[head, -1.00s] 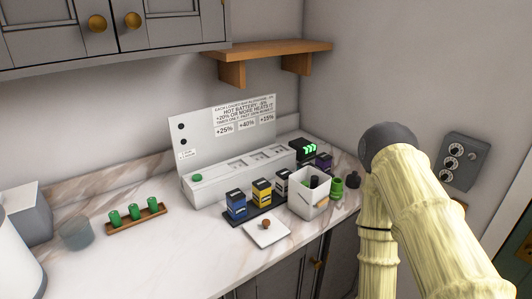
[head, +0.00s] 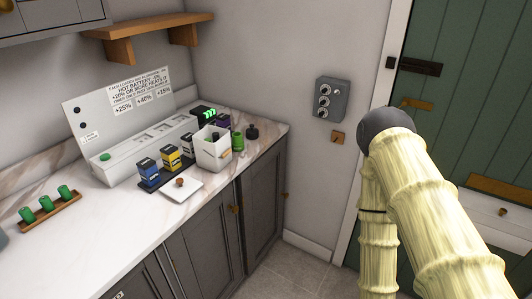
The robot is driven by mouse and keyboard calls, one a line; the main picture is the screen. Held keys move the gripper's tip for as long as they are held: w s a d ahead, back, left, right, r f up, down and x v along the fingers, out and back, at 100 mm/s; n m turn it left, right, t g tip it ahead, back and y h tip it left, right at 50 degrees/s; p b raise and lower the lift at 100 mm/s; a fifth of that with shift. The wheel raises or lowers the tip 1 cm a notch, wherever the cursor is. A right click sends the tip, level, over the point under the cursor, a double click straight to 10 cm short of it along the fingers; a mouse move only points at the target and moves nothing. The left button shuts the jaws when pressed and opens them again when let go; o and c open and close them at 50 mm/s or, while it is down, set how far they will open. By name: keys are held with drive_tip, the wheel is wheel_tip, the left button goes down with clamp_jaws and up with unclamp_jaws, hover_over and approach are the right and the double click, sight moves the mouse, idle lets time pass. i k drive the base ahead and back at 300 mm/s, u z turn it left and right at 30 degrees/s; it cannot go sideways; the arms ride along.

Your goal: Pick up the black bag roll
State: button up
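A small black object (head: 252,132), which looks like the black bag roll, stands on the counter (head: 270,140) near its right end. It is to the right of a green roll (head: 238,140). A white open bin (head: 212,154) stands left of the green roll, and something dark shows inside it, too small to make out. My arm fills the right of the view, to the right of these things, but my gripper is not in the picture.
Blue, yellow and other battery-like blocks (head: 148,172) stand on a dark tray before a pale sloped stand (head: 130,159). A white plate (head: 181,188) lies at the counter's front edge. A wooden rack (head: 50,212) holds green rolls. Open floor (head: 310,270) lies right of the cabinets.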

sight(215, 135)
drive_tip(key=z, duration=0.65)
drive_tip(key=k, duration=0.9)
drive_tip(key=z, duration=0.75)
drive_tip(key=i, duration=1.1)
drive_tip(key=u, duration=0.95)
drive_tip(key=i, duration=0.85)
drive_tip(key=u, duration=1.3)
drive_tip(key=i, duration=0.2)
drive_tip(key=u, duration=0.05)
